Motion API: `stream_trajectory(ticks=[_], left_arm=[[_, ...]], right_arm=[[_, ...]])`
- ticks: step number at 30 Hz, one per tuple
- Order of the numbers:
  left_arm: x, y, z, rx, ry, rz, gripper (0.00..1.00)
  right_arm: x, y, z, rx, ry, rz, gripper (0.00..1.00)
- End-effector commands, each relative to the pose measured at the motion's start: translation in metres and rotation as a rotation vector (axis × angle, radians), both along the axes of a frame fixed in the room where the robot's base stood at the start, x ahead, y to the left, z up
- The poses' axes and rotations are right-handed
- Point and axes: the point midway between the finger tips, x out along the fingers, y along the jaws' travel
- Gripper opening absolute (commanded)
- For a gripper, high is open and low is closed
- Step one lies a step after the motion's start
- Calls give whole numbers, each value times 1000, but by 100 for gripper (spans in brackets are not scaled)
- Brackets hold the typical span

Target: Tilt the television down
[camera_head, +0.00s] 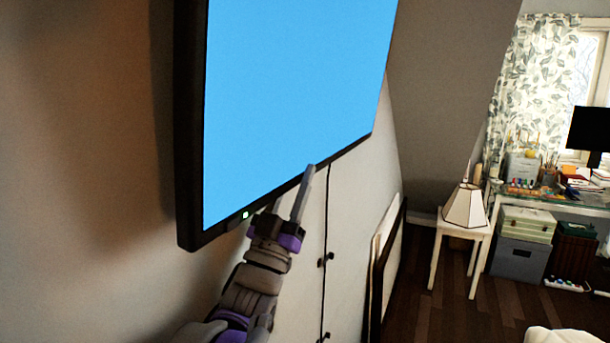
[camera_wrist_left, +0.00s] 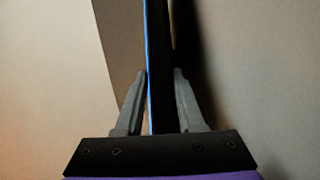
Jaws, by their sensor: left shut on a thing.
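The television (camera_head: 290,95) is on the wall at the left of the head view, with a bright blue screen and a dark frame. A small green light shows on its lower edge. My left gripper (camera_head: 297,188) is at the television's bottom edge, with one finger in front of the screen's lower border. In the left wrist view, the television (camera_wrist_left: 160,60) shows edge-on as a thin dark panel between the two fingers of my left gripper (camera_wrist_left: 160,85). The gripper is shut on this edge. The other finger is mostly hidden behind the television in the head view. My right gripper is not in view.
A small white table (camera_head: 462,233) with a lamp (camera_head: 466,206) stands further right. A desk with boxes and a monitor (camera_head: 590,128) is by the window. Dark wooden floor (camera_head: 430,310) is open between them.

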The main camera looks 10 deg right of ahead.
Motion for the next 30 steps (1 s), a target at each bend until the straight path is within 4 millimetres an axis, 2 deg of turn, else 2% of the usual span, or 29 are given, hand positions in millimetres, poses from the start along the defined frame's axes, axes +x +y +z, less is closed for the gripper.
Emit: stream_trajectory(ticks=[1, 2, 6, 17, 30], left_arm=[[1, 2, 0, -6, 3, 2, 0], [1, 2, 0, -6, 3, 2, 40], [1, 2, 0, -4, 2, 1, 61], [-3, 3, -5, -3, 1, 1, 61], [-50, 35, -63, -3, 2, 4, 61]], right_arm=[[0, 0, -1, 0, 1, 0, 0], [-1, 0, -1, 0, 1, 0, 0], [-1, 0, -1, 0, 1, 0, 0], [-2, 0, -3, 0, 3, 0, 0], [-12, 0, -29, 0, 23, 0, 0]])
